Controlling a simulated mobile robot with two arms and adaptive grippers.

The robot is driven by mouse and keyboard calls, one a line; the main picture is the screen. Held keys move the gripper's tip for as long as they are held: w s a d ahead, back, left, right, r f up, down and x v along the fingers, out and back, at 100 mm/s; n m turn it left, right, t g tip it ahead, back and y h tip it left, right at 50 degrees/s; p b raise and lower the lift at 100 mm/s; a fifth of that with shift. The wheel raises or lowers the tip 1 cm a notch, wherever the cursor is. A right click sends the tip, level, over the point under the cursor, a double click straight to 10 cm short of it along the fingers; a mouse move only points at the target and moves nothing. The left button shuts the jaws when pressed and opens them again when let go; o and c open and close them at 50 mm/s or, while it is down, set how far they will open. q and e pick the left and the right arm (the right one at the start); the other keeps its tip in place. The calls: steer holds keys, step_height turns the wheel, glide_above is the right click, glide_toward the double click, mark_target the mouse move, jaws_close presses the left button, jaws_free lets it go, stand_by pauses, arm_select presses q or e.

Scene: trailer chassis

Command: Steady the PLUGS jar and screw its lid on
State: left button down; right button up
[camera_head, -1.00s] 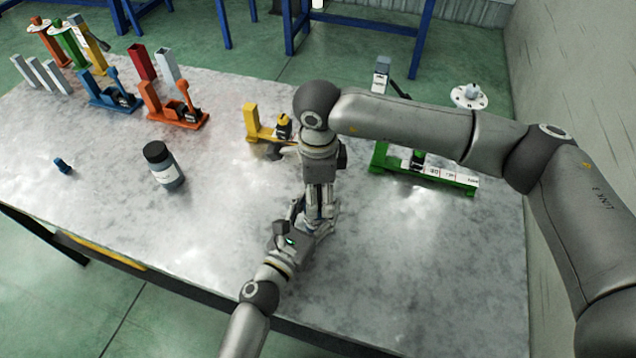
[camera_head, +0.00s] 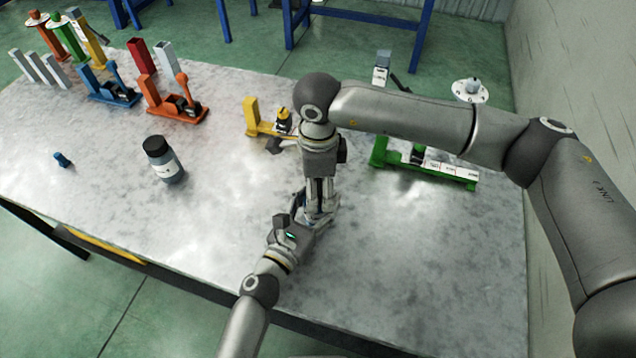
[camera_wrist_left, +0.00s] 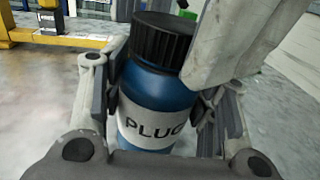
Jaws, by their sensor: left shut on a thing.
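The blue PLUGS jar (camera_wrist_left: 150,105) stands upright in the left wrist view, with its white label facing the camera. Its black ribbed lid (camera_wrist_left: 162,40) sits on top; I cannot tell how tightly. My left gripper (camera_wrist_left: 160,118) is shut on the jar's body, one finger on each side. My right gripper (camera_head: 320,208) points down from above at the same spot. One pale part of it covers the lid's right side in the left wrist view; whether it grips the lid is hidden. In the head view the grippers mostly hide the jar.
Another dark jar with a black lid (camera_head: 163,160) stands left on the grey table (camera_head: 220,220). A small blue piece (camera_head: 62,159) lies farther left. A yellow fixture (camera_head: 252,118) and a green one (camera_head: 450,172) stand behind my grippers. The front left table is clear.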

step_height(320, 180, up, 12)
stand_by(0.7)
arm_select(q)
steer(key=shift+c, duration=2.4)
jaws_free()
steer(key=v, duration=1.2)
steer(key=shift+a, duration=0.1)
steer(key=shift+f, duration=0.1)
